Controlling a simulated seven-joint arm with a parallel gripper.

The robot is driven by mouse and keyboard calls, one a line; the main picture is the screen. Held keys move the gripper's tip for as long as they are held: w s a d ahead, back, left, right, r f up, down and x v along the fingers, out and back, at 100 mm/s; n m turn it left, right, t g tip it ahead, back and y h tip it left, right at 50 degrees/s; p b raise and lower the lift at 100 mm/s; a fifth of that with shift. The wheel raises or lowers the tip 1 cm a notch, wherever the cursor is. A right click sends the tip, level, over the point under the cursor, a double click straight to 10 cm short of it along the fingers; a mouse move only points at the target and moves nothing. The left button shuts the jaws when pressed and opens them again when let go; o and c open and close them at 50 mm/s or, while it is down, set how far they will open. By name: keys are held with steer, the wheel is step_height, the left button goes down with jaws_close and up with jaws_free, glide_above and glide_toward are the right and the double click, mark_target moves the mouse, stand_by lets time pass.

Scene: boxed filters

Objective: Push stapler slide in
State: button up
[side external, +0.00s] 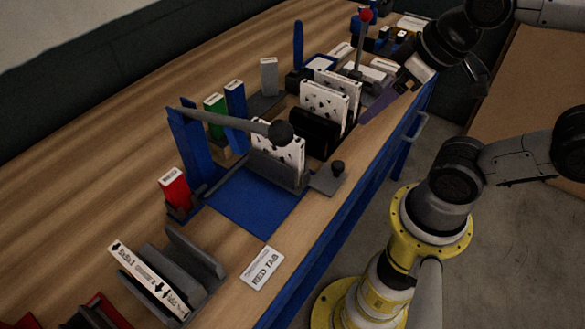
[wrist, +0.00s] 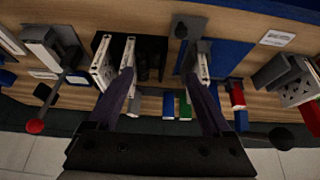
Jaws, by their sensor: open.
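The stapler station has a blue base plate (side external: 255,200), blue uprights (side external: 190,150) and a grey lever ending in a black ball (side external: 281,131). A white filter card (side external: 278,150) stands upright in its grey holder. A grey slide plate (side external: 326,180) with a black knob (side external: 338,166) sticks out on the front side. In the wrist view the knob (wrist: 181,31) shows near the top. My gripper (side external: 366,116) is above the bench's front edge, right of and apart from the knob. In the wrist view its purple fingers (wrist: 162,78) are spread and empty.
A black rack (side external: 315,132) with white cards (side external: 330,100) stands beside the station. A red box (side external: 174,186), blue box (side external: 236,102) and green box (side external: 216,115) stand behind. A RED TAB label (side external: 263,268) lies in front. A red-ball lever (side external: 365,15) rises at the far end.

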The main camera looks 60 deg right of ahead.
steer(key=c, duration=0.3)
steer(key=m+g, duration=0.6)
steer(key=m, duration=0.3)
glide_above(338, 164)
step_height(338, 164, down, 14)
steer(key=shift+r, duration=0.25)
jaws_close()
stand_by(1.1)
